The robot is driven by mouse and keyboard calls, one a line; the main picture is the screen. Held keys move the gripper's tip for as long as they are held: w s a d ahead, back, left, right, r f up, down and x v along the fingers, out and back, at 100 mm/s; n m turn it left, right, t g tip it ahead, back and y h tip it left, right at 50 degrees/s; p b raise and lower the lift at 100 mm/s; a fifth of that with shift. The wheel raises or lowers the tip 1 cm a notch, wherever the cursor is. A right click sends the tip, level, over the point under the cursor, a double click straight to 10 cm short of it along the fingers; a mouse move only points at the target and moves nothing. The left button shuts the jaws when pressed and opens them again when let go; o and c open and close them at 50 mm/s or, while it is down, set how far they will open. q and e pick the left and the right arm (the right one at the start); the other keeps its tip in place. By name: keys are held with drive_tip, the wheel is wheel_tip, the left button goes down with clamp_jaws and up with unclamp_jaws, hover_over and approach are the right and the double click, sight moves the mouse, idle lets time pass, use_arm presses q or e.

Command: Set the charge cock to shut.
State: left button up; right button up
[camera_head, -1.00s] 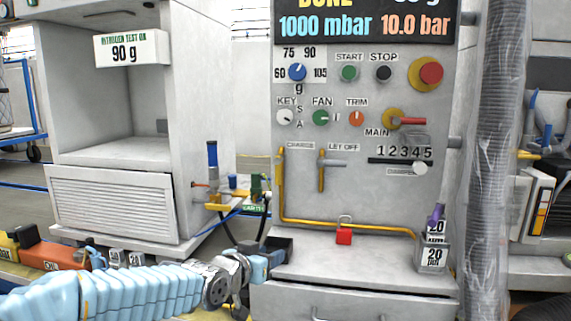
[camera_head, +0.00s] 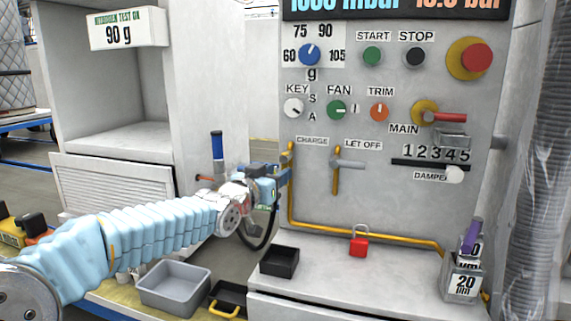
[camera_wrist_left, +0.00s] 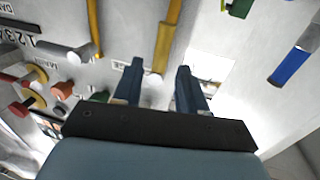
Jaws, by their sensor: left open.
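The charge cock (camera_head: 291,160) is at the left of the panel under the CHARGE label (camera_head: 312,141), a yellow upright part in line with the yellow pipe. In the left wrist view a yellow bar (camera_wrist_left: 165,45) ends near the gap between my fingers. My left gripper (camera_head: 287,177) is beside the cock, overlapping it in the head view. Its two blue fingers (camera_wrist_left: 159,78) stand apart with nothing clearly held. I cannot tell whether they touch the cock. My right gripper is not in view.
The LET OFF cock (camera_head: 348,164) with a grey handle is just right. A blue-handled lever (camera_head: 217,147) stands left of my gripper. Below are a red padlock (camera_head: 359,242), a black tray (camera_head: 279,261) and a grey bin (camera_head: 174,287).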

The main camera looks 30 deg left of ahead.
use_arm(q)
drive_tip(key=w+p, duration=0.1)
drive_tip(key=w, duration=0.4)
drive_tip(key=shift+a, duration=0.15)
drive_tip(key=shift+c, duration=0.2)
clamp_jaws()
